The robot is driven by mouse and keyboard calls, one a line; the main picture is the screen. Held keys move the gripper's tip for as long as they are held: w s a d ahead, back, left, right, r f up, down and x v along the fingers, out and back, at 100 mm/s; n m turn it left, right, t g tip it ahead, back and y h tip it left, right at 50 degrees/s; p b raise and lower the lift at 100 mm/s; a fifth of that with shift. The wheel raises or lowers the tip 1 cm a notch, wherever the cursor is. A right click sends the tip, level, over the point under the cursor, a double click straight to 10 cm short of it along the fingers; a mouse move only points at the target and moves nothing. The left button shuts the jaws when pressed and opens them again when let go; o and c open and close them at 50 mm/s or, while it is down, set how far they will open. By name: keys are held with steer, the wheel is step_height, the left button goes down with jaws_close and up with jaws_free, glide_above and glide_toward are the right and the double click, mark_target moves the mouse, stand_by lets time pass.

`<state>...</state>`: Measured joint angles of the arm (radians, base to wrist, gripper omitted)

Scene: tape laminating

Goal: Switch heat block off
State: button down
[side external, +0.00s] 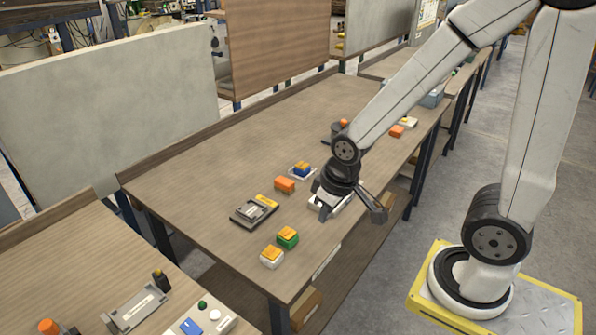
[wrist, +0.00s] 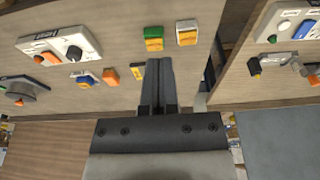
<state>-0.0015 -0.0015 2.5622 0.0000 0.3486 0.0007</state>
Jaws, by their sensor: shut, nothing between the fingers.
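A white control panel with a black knob and a label (wrist: 60,45) lies left of my gripper in the wrist view. In the side view a white panel (side external: 328,203) lies under the end of my arm and is partly covered. A dark grey flat device with a yellow part (side external: 255,211) lies left of the arm; its yellow part (wrist: 138,68) shows beside my fingers in the wrist view. My gripper (wrist: 162,62) is shut and empty. I cannot tell the switch position or the fingers' height.
An orange block (side external: 285,184) and a blue-yellow block (side external: 301,169) lie near the arm. A green-yellow block (side external: 287,237) and a white-yellow block (side external: 271,256) sit near the front edge. A second table with controls (side external: 200,318) stands front left. The table's back left is clear.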

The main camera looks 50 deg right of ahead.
steer(key=w+d+r+m+g, duration=0.1)
steer(key=w+d+r+m, duration=0.1)
steer(key=w+d+m, duration=0.9)
steer(key=w+d+m+g, duration=0.1)
steer(key=d+m, duration=0.6)
steer(key=d, duration=0.9)
steer(key=shift+w+d+g, duration=0.2)
steer(key=shift+d+g, duration=0.1)
steer(key=shift+f, duration=0.2)
step_height(320, 180, down, 14)
steer(key=shift+r, duration=0.15)
